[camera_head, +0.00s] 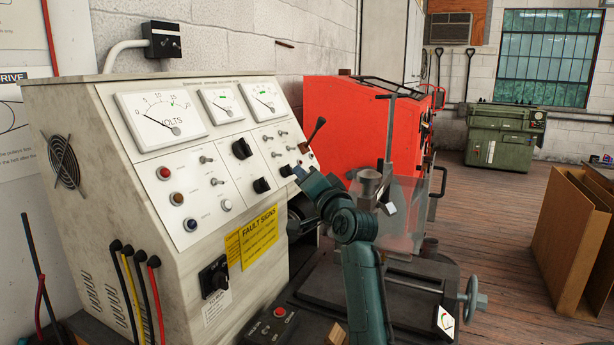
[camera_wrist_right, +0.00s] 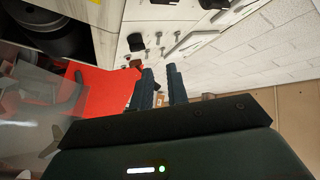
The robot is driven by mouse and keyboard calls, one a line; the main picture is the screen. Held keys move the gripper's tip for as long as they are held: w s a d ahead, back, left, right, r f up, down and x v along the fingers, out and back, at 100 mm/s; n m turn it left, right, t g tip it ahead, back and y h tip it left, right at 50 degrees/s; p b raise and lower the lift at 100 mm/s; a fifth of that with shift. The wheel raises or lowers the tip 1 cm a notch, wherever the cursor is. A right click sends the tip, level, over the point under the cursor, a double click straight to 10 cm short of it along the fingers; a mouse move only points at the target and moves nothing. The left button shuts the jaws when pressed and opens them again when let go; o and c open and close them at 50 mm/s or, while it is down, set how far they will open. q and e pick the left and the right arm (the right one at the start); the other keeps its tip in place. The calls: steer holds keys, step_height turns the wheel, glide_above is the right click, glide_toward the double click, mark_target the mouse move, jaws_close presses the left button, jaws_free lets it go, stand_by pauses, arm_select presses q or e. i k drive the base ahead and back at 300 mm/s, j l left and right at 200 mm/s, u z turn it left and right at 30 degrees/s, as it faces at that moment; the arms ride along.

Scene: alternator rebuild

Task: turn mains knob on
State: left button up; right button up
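The grey test bench (camera_head: 150,262) stands at the left with a sloping meter panel. A black rotary knob (camera_head: 214,277) sits low on its front face above a small white label; I cannot read whether it is the mains knob. More black knobs (camera_head: 242,149) sit on the sloping panel. My right gripper (camera_head: 299,172) is at the panel's lower right edge, up and right of the low knob and apart from it. In the right wrist view its two blue fingers (camera_wrist_right: 162,86) stand a narrow gap apart with nothing between them. My left gripper is out of view.
A yellow fault signs label (camera_head: 259,237) is on the bench front. Coloured leads (camera_head: 134,285) hang at its left. A red machine (camera_head: 345,120) stands behind my right arm. A vise-like fixture with a handwheel (camera_head: 471,299) is at the right. Open wooden floor (camera_head: 489,200) lies beyond.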

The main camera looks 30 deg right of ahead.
mark_target(220, 281)
steer(key=k+j, duration=0.1)
steer(key=k, duration=0.4)
steer(key=k+j, duration=0.1)
steer(key=k, duration=0.4)
